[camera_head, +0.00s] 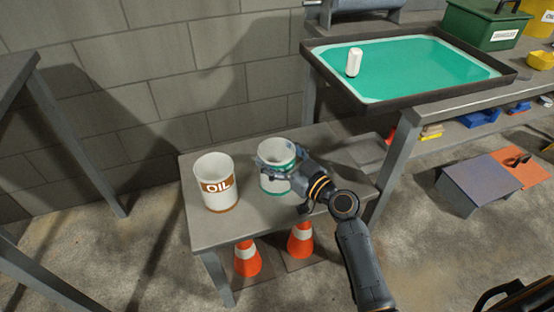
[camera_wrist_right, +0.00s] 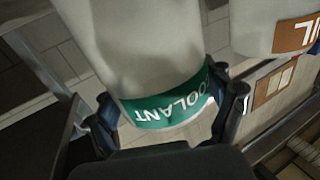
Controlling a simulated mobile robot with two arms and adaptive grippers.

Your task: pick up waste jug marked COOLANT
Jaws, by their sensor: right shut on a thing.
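The waste jug marked COOLANT (camera_head: 272,184) is a white, open-topped container with a green band, standing on a small grey table. My right gripper (camera_head: 279,167) is shut on it near its upper part. In the right wrist view the green COOLANT label (camera_wrist_right: 170,112) shows between the two fingers of my right gripper (camera_wrist_right: 170,118). The fingers lie on either side of the jug. The head view does not show clearly whether the jug's base touches the table. My left gripper is not in view.
A white OIL jug (camera_head: 217,188) with a brown band stands just left on the same table (camera_head: 225,232). Two orange cones (camera_head: 247,262) are below its front edge. A workbench with a teal tray (camera_head: 420,68) holding a white bottle (camera_head: 354,62) stands at the back right.

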